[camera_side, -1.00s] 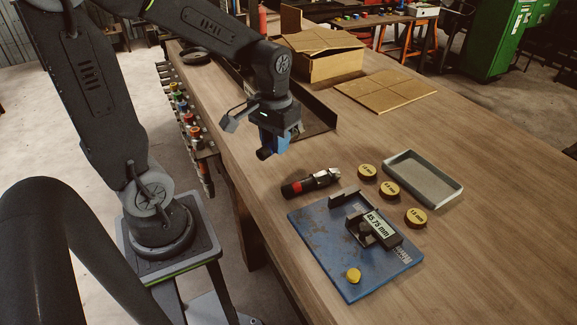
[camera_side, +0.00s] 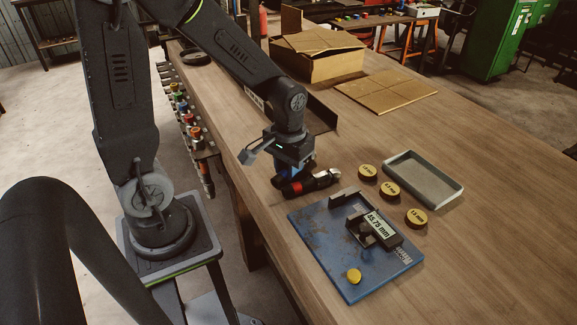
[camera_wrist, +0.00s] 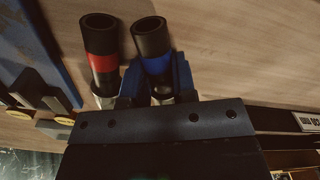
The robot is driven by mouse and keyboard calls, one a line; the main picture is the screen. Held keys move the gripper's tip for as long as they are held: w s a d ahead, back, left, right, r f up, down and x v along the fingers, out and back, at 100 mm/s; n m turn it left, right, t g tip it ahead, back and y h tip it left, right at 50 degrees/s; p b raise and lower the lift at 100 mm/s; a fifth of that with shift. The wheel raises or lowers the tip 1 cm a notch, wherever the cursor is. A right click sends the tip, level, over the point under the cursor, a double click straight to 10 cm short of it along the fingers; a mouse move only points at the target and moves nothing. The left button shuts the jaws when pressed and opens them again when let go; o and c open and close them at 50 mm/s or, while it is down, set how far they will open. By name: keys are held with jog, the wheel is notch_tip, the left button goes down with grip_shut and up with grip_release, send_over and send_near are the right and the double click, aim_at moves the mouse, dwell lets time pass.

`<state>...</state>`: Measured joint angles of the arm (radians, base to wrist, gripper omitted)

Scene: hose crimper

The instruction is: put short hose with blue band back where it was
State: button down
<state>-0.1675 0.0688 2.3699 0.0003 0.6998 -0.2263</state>
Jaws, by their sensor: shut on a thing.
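My gripper (camera_wrist: 155,88) is shut on the short hose with the blue band (camera_wrist: 154,42). The hose has a black open end and a blue ring. In the side view my gripper (camera_side: 299,174) is low over the bench, and the held hose's black end (camera_side: 279,182) shows beside it. A similar hose with a red band (camera_wrist: 101,50) lies right beside the held one; it also shows on the bench in the side view (camera_side: 316,182). In the side view the gripper hides most of the blue-band hose. I cannot tell whether the held hose touches the bench.
A blue plate (camera_side: 318,241) with a 45.75 mm readout (camera_side: 378,226) and a yellow button (camera_side: 354,275) lies in front. Several labelled discs (camera_side: 390,189) and a grey tray (camera_side: 457,190) are to the right. A cardboard box (camera_side: 318,68) stands behind. A rack (camera_side: 203,152) with coloured-band pieces hangs along the bench's left edge.

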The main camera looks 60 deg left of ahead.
jog(key=c, duration=1.2)
grip_release()
notch_tip(320, 180, up, 12)
jog(key=s+d+r+m+t, duration=0.3)
jog(key=s+d+m+t, duration=0.1)
jog(key=s, duration=0.4)
jog(key=shift+d+r+m+t, duration=0.15)
jog(key=shift+d+m+t, duration=0.2)
jog(key=shift+t, duration=0.45)
